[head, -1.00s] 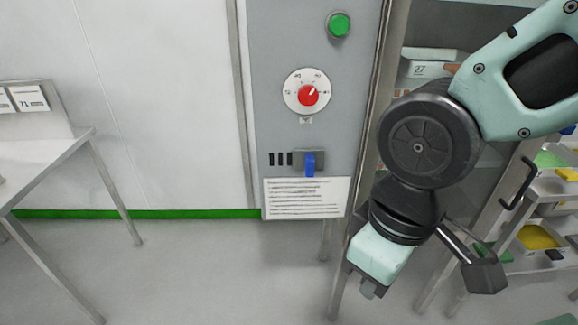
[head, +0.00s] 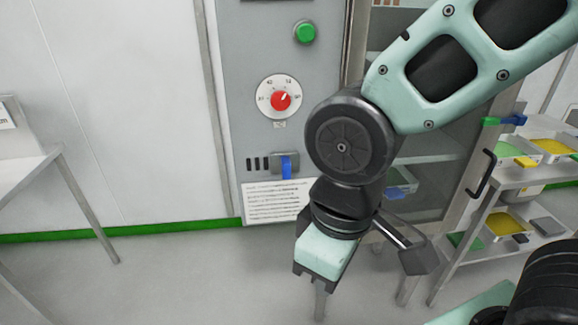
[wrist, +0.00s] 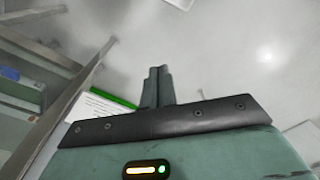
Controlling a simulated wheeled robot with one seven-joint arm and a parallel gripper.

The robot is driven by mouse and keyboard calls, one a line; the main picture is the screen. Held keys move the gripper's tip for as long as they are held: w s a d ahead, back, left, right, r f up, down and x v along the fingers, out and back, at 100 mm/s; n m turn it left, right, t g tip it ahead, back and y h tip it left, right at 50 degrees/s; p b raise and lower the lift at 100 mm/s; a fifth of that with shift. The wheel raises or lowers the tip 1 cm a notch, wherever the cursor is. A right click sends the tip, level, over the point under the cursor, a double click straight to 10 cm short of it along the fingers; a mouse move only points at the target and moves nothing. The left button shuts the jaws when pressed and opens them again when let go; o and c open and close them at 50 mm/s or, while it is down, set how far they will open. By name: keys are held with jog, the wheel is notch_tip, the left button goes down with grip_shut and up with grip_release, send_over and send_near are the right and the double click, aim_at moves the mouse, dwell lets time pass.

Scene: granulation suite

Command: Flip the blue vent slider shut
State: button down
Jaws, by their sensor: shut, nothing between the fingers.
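The blue vent slider (head: 287,167) is a small blue tab on a grey mount on the grey panel (head: 231,111), beside a row of dark vent slots (head: 257,164) to its left. It hangs downward just above a printed notice. My gripper (head: 319,308) is below and right of the slider in the head view, pointing down and apart from it. In the wrist view my gripper's fingers (wrist: 157,80) are together with nothing between them. The slider is not visible in the wrist view.
The panel also bears a green button (head: 305,33), a red-knobbed dial (head: 281,100) and a printed notice (head: 270,202). A white table (head: 25,169) stands left. A trolley (head: 476,206) with trays stands right. Open floor lies below the panel.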

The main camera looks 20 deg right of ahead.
aim_at(286, 167)
jog(key=w+d+r+m+t+y+p, duration=0.1)
jog(key=w+d+m+t+p, duration=0.1)
jog(key=w+d, duration=0.3)
jog(key=w+d+m+t+y+p, duration=0.1)
jog(key=w+d+m+p, duration=0.3)
jog(key=w, duration=0.9)
jog(key=w+d+r+m+t+y+p, duration=0.1)
jog(key=w+d+p, duration=0.3)
jog(key=w+d, duration=0.4)
jog(key=shift+w+d+r+m+t+y, duration=0.3)
jog(key=shift+w+m+t+y, duration=0.3)
jog(key=shift+m+t, duration=0.25)
jog(key=x, duration=0.3)
jog(key=a+x, duration=0.1)
jog(key=x, duration=0.3)
jog(key=a+r+x, duration=0.1)
jog(key=x, duration=0.3)
jog(key=shift+a+p, duration=0.2)
jog(key=shift+p, duration=0.2)
jog(key=shift+w+a, duration=0.1)
jog(key=shift+a, duration=0.5)
